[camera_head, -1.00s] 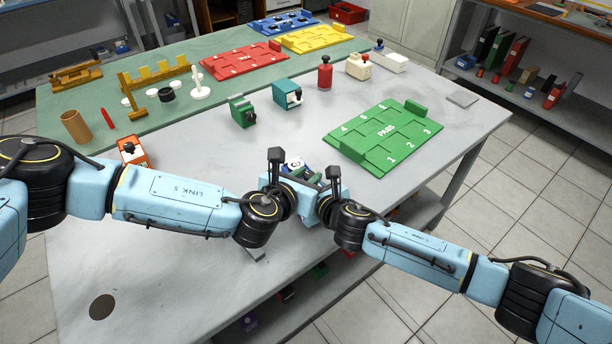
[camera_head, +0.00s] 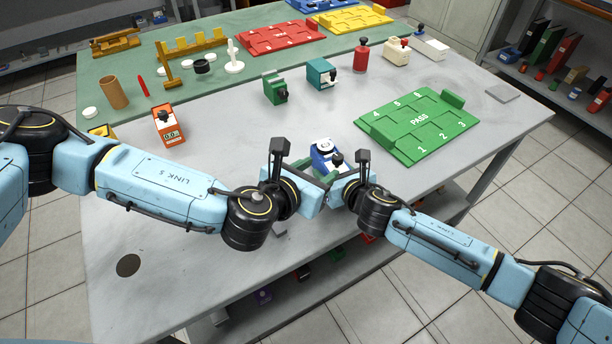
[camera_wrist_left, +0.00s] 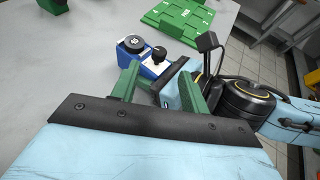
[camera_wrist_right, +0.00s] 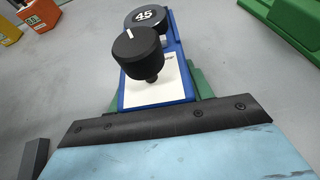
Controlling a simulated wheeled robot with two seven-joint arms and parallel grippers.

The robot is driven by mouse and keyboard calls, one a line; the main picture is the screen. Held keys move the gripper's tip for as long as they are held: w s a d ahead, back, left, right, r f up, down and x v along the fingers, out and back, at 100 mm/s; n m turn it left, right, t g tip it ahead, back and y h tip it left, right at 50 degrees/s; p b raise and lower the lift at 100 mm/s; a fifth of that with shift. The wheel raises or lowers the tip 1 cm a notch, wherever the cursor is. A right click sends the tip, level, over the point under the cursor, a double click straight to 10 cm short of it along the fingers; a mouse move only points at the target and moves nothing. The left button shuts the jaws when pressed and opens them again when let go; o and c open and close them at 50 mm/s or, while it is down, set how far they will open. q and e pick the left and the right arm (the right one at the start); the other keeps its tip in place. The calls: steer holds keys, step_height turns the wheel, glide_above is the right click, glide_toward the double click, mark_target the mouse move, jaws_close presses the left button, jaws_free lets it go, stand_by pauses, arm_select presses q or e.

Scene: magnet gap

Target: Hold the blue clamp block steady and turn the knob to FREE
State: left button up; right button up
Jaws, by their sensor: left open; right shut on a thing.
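The blue clamp block (camera_head: 325,158) stands near the table's front edge; a white plate on it carries a black knob (camera_wrist_right: 138,52) with a white mark. A black disc (camera_wrist_right: 145,17) reading 45 sits behind the knob. My right gripper (camera_wrist_right: 157,92) is shut on the block, its green fingers low at the sides. My left gripper (camera_wrist_left: 158,75) is open and empty, with its fingers apart just short of the block and knob. The knob also shows in the left wrist view (camera_wrist_left: 159,53). The plate's lettering is mostly hidden by the knob, so its setting is unreadable.
A green PASS tray (camera_head: 418,122) lies to the right, behind the block. A green block (camera_head: 275,89), a teal block (camera_head: 321,74) and an orange block (camera_head: 168,124) with a display stand farther back. The table's left front is clear apart from a dark round hole (camera_head: 128,265).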

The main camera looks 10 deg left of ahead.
arm_select(q)
steer(key=shift+v, duration=2.05)
arm_select(e)
steer(key=shift+d, duration=0.1)
